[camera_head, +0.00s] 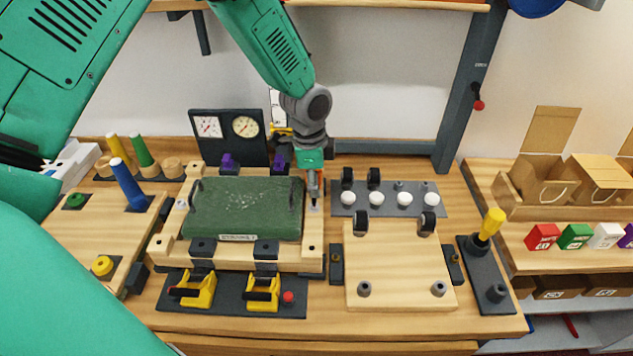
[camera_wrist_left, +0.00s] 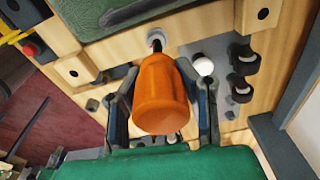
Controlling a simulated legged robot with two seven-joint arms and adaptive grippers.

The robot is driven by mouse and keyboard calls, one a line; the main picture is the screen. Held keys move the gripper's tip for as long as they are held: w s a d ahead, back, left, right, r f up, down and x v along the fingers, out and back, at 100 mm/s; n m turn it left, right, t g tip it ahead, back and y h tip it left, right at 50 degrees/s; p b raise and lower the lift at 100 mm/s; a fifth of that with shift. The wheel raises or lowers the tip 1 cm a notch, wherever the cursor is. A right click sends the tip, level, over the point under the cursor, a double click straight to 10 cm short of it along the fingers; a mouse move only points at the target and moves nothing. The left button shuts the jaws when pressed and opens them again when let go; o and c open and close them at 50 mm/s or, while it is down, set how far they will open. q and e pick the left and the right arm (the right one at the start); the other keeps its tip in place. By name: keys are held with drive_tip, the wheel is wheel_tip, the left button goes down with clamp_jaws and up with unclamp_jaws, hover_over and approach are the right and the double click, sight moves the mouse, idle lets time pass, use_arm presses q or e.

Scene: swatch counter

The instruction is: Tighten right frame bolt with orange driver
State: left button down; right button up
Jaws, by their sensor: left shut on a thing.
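My left gripper (camera_head: 313,178) is shut on the orange driver, which shows best in the left wrist view (camera_wrist_left: 160,95). The fingers (camera_wrist_left: 163,88) sit on both sides of the handle. The driver points down at the right rail of the wooden frame (camera_head: 313,255), with its tip at or just above the right bolt spot (camera_head: 314,207). In the wrist view the shaft reaches a round dark spot (camera_wrist_left: 156,40) in the wood; I cannot tell whether it is seated. The frame surrounds a green pad (camera_head: 242,208). My right gripper is out of view.
Yellow clamps (camera_head: 263,290) stand in front of the frame. White knobs (camera_head: 404,199) and black rollers (camera_head: 361,222) stand to the right, by a light wooden board (camera_head: 400,265). Two dials (camera_head: 228,137) stand behind. A yellow-handled tool (camera_head: 490,224) stands far right.

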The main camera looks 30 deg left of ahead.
use_arm(q)
drive_tip(key=shift+f, duration=0.35)
drive_tip(key=shift+f, duration=0.1)
idle(0.4)
drive_tip(key=shift+f, duration=0.25)
idle(0.4)
drive_tip(key=shift+p, duration=0.4)
